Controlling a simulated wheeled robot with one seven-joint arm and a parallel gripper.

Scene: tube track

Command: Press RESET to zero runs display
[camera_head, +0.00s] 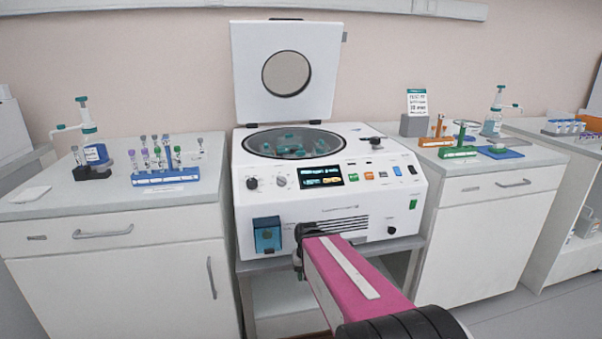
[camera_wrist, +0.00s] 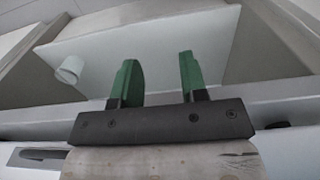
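A white centrifuge (camera_head: 330,205) stands in the middle of the head view with its round-windowed lid (camera_head: 287,75) raised. Its front panel has a dark display (camera_head: 322,176) with small lit text, too small to read. Right of the display are a green button (camera_head: 354,176), an orange button (camera_head: 369,175) and several smaller controls. I cannot read which one is RESET. My gripper (camera_wrist: 158,62) shows two green fingers spread apart with nothing between them in the wrist view. In the head view its dark end is low before the centrifuge's front, below the panel, partly hidden by my pink arm.
Left bench (camera_head: 110,208) holds a blue tube rack (camera_head: 165,177) and a dispenser bottle (camera_head: 95,152). Right bench (camera_head: 530,162) holds a green rack (camera_head: 457,153), an orange rack (camera_head: 436,142) and another bottle (camera_head: 492,124). A dark knob (camera_head: 375,142) rises on the centrifuge's top right.

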